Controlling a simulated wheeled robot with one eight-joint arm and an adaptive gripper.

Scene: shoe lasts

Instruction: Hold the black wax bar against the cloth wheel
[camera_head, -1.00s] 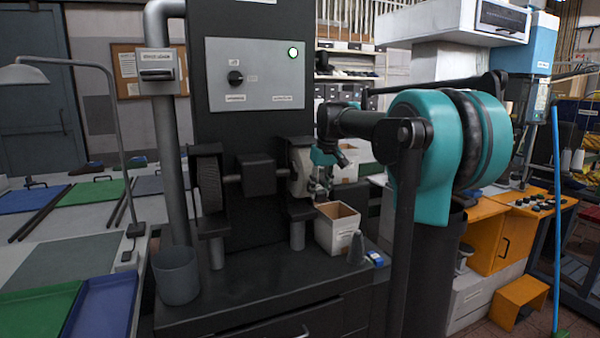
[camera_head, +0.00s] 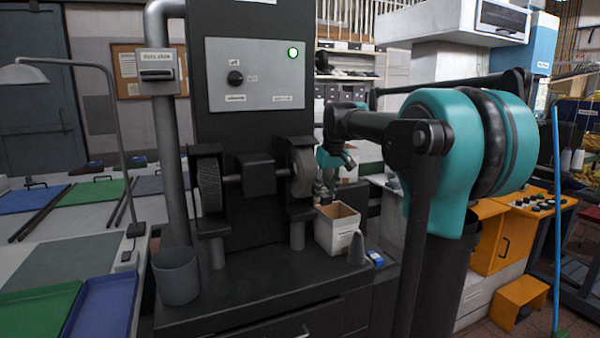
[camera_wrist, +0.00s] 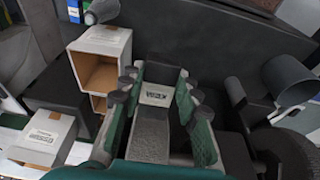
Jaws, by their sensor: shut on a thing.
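The black wax bar (camera_wrist: 163,73), with a white label, is between the fingertips of my gripper (camera_wrist: 160,83) in the wrist view. The gripper is shut on it. The cloth wheel (camera_head: 302,168) is the right, grey wheel of the dark machine in the head view. In the wrist view its grey rim (camera_wrist: 151,143) seems to show edge-on between the fingers, just below the bar's label. I cannot tell whether bar and rim touch. In the head view my gripper (camera_head: 327,183) is just right of the wheel, and the bar cannot be made out.
A dark bristle wheel (camera_head: 209,186) is on the machine's left side, above a grey cup (camera_head: 176,275). A white open box (camera_head: 337,229), a grey cone (camera_head: 357,249) and a small blue item (camera_head: 375,259) stand below my gripper.

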